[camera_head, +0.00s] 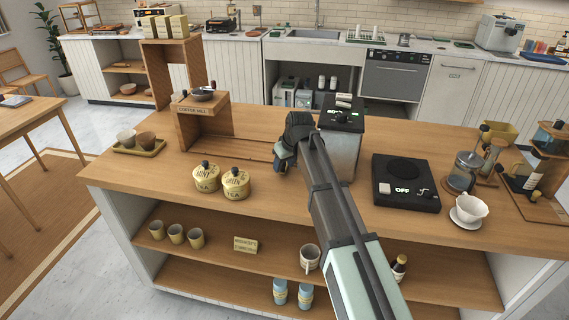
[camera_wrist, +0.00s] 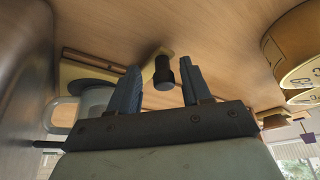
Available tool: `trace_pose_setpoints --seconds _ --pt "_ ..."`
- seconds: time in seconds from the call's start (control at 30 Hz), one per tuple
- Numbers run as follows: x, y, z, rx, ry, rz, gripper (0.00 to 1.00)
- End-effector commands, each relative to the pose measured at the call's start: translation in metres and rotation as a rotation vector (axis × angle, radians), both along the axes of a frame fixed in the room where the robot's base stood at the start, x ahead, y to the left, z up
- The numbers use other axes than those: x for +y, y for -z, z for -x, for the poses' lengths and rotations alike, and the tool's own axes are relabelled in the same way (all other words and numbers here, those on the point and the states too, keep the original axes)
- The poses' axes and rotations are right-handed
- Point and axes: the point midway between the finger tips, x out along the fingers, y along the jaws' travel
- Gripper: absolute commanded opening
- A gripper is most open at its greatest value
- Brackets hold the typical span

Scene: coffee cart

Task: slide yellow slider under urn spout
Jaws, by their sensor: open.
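My gripper (camera_head: 283,160) is low over the counter, just left of the steel urn (camera_head: 343,155) with a black top. In the wrist view my gripper (camera_wrist: 161,66) has its two blue fingers apart. A black knob (camera_wrist: 163,75) shows between them, with a gap on each side. The knob is beside pale yellow parts of the slider (camera_wrist: 148,72). A dark round disc and a grey-white mug (camera_wrist: 94,101) show to the left, close to the urn's metal side (camera_wrist: 25,60). In the head view my gripper and arm hide the slider and spout.
Two yellow tea canisters (camera_head: 236,183) stand left of my gripper and also show in the wrist view (camera_wrist: 295,50). The wooden coffee mill stand (camera_head: 203,125) is behind them. A black hot plate (camera_head: 405,183) lies right of my arm. The front counter strip is clear.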

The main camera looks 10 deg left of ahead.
Motion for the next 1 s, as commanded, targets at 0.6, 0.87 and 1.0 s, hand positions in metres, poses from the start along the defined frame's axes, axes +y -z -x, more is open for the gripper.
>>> trace_pose_setpoints --seconds 0.6,0.87,1.0 --pt "-0.018 -0.064 0.019 -0.001 0.0 -0.001 0.48" --pt "-0.03 -0.102 0.03 -0.001 0.0 -0.001 0.48" --pt "-0.034 -0.116 0.034 -0.001 0.0 -0.001 0.48"
